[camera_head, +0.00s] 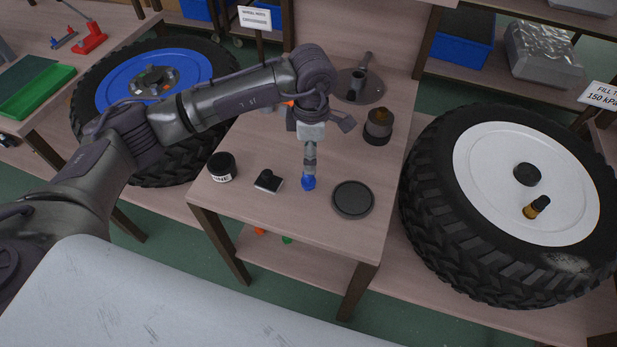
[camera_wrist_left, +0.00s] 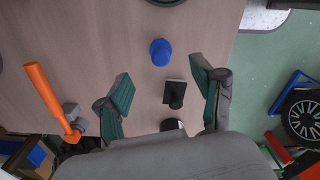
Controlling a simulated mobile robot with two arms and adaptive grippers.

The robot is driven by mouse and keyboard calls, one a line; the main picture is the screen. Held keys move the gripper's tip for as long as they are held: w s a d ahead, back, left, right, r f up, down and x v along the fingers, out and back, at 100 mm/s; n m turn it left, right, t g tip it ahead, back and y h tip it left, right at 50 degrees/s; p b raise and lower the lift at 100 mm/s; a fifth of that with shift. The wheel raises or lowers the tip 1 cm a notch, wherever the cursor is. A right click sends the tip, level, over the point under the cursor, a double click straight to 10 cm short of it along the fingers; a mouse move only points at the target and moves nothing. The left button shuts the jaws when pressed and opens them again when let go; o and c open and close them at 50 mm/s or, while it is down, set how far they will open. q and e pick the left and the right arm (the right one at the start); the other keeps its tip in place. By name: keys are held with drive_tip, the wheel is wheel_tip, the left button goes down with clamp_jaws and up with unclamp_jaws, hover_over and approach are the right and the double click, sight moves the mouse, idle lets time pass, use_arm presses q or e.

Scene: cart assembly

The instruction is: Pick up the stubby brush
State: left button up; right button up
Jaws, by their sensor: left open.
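A short blue piece (camera_head: 308,184) stands on the small wooden table; it looks like the stubby brush, though no bristles show. It also shows in the left wrist view (camera_wrist_left: 160,53), beyond my fingertips and between them sideways. My left gripper (camera_head: 310,160) hangs over it, pointing down, and hides part of it. In the left wrist view its two fingers (camera_wrist_left: 160,82) are spread wide, with nothing held. A small black block with a knob (camera_head: 268,182) lies just left of the blue piece. My right gripper is out of view.
An orange-handled tool (camera_wrist_left: 47,97) is close to one finger in the left wrist view. Large wheels (camera_head: 480,180) flank the table.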

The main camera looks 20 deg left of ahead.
sight(309, 178)
use_arm(q)
wheel_tip(309, 178, down, 5)
drive_tip(key=shift+r, duration=0.15)
drive_tip(key=f+p, duration=0.1)
drive_tip(key=f, duration=0.1)
drive_tip(key=f+p, duration=0.1)
drive_tip(key=f, duration=0.2)
drive_tip(key=shift+a, duration=0.2)
drive_tip(key=shift+f, duration=0.15)
drive_tip(key=c, duration=1.2)
